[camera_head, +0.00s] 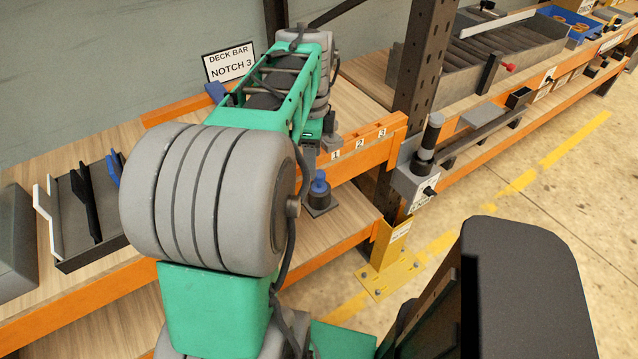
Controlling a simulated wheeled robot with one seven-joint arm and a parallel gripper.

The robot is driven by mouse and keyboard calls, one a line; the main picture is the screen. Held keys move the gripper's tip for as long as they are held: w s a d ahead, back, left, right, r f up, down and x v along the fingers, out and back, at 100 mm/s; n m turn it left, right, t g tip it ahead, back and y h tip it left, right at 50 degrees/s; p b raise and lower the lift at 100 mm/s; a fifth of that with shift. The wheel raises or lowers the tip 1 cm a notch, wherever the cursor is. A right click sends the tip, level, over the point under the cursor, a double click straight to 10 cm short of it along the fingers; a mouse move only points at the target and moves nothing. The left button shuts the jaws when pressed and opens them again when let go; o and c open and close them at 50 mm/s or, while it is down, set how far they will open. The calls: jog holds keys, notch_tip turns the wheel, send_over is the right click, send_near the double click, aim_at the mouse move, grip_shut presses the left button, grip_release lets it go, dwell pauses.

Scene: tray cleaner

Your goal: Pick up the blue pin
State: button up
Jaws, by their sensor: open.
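The blue pin (320,184) stands upright in a dark holder with a square base (319,203) on the wooden shelf, just in front of the orange numbered bar. My arm reaches away from the camera, and my gripper (320,149) is at its far end, partly hidden by the arm links. The gripper shows small here, above and close to the pin in the picture. It is open, and nothing shows between its fingers. I cannot tell the exact gap to the pin.
The orange bar (358,146) with numbers 1, 2, 3 runs behind the pin. A dark steel post (424,70) rises to the right. A tray with dividers (82,262) lies left.

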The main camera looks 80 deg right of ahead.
aim_at(319, 173)
jog(key=shift+m, duration=0.4)
jog(key=f, duration=0.2)
jog(key=s+f, duration=0.1)
jog(key=f, duration=0.2)
jog(key=d+f, duration=0.1)
jog(key=f, duration=0.2)
jog(key=shift+s, duration=0.15)
jog(key=shift+r, duration=0.1)
jog(key=shift+c, duration=0.4)
grip_shut()
